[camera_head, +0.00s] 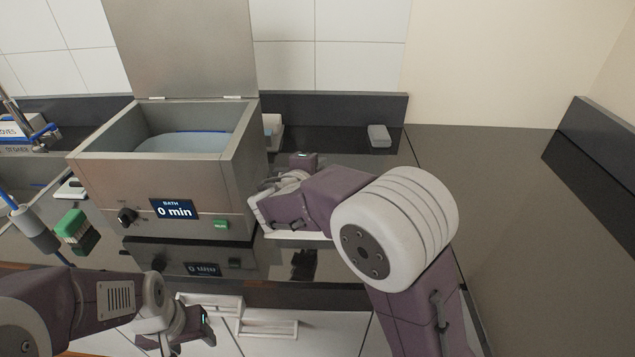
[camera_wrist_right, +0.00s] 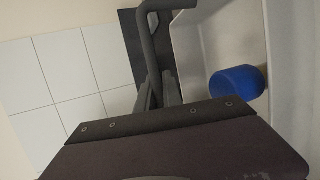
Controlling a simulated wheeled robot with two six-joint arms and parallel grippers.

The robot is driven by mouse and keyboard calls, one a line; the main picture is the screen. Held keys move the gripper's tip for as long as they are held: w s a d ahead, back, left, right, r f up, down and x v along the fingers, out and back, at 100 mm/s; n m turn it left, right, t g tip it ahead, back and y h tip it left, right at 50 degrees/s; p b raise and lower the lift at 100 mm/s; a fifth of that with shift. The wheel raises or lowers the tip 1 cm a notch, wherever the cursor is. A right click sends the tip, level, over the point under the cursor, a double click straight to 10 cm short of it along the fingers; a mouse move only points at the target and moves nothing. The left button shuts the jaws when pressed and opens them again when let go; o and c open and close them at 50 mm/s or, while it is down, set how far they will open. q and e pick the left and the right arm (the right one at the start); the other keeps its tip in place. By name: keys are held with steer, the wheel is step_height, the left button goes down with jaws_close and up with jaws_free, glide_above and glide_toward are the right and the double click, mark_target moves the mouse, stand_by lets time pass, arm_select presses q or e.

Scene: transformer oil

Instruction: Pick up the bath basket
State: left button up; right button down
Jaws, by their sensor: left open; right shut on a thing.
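The steel bath (camera_head: 200,190) stands on the dark counter at the left with its lid raised; its display reads "0 min". My right gripper (camera_wrist_right: 162,92) is beside the bath's right side, mostly hidden behind its own arm in the head view. In the right wrist view it is shut on a dark bent bar (camera_wrist_right: 148,45), which looks like the bath basket's handle. The basket's body cannot be clearly made out. A pale container (camera_wrist_right: 200,50) beside it has a blue round piece (camera_wrist_right: 238,84) in it. My left gripper (camera_head: 192,328) is open and empty at the lower left, in front of the counter.
A green-and-white box (camera_head: 72,228) and a grey cylinder tool (camera_head: 35,230) are left of the bath. A small grey box (camera_head: 379,136) stands at the back. White trays (camera_head: 268,327) lie below the front edge. The right counter is clear.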

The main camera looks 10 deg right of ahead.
steer(key=s+d+r, duration=0.7)
steer(key=s+r, duration=0.1)
steer(key=r, duration=0.3)
steer(key=shift+s+d+p, duration=0.4)
steer(key=c, duration=2)
jaws_free()
steer(key=shift+c, duration=0.2)
jaws_close()
steer(key=shift+f, duration=0.1)
